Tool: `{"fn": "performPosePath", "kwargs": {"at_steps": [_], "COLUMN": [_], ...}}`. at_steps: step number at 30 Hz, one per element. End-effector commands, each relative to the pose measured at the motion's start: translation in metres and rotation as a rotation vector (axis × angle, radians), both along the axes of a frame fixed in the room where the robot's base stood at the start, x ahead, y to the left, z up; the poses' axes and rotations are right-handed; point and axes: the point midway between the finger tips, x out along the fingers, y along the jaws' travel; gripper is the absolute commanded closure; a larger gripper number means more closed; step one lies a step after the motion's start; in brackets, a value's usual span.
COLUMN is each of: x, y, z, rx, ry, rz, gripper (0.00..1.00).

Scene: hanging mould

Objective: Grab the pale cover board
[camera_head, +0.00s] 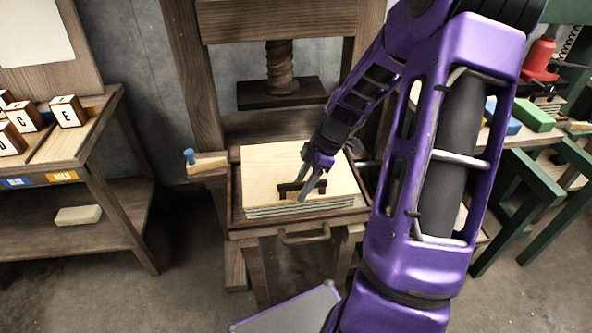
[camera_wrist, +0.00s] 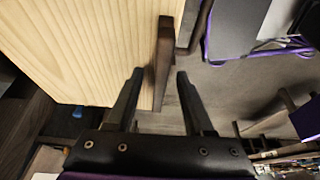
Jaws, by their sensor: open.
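The pale cover board (camera_head: 275,163) lies flat on a stack of sheets in the wooden press bed. A dark wooden handle (camera_head: 289,187) stands at its front edge. My gripper (camera_head: 304,186) is over the front part of the board at this handle. In the wrist view the board (camera_wrist: 85,45) fills the upper left, with the handle (camera_wrist: 164,50) along its edge. My gripper (camera_wrist: 160,72) is open there, its two fingers apart with the handle's end between them. I cannot tell whether either finger touches it.
The press's dark plate (camera_head: 282,93) hangs on a wooden screw (camera_head: 280,62) behind and above the board. Wooden posts flank the bed. A shelf table with letter blocks (camera_head: 67,111) stands left, and a green-legged bench (camera_head: 530,190) right.

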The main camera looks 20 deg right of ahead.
Motion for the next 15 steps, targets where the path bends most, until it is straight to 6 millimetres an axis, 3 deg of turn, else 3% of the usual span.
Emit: {"fn": "performPosePath", "kwargs": {"at_steps": [4, 13, 15], "x": [0.0, 0.0, 0.0], "y": [0.0, 0.0001, 0.0], "z": [0.0001, 0.0001, 0.0002], "rx": [0.0, 0.0, 0.0], "ry": [0.0, 0.0, 0.0], "rz": [0.0, 0.0, 0.0], "gripper": [0.47, 1.0, 1.0]}}
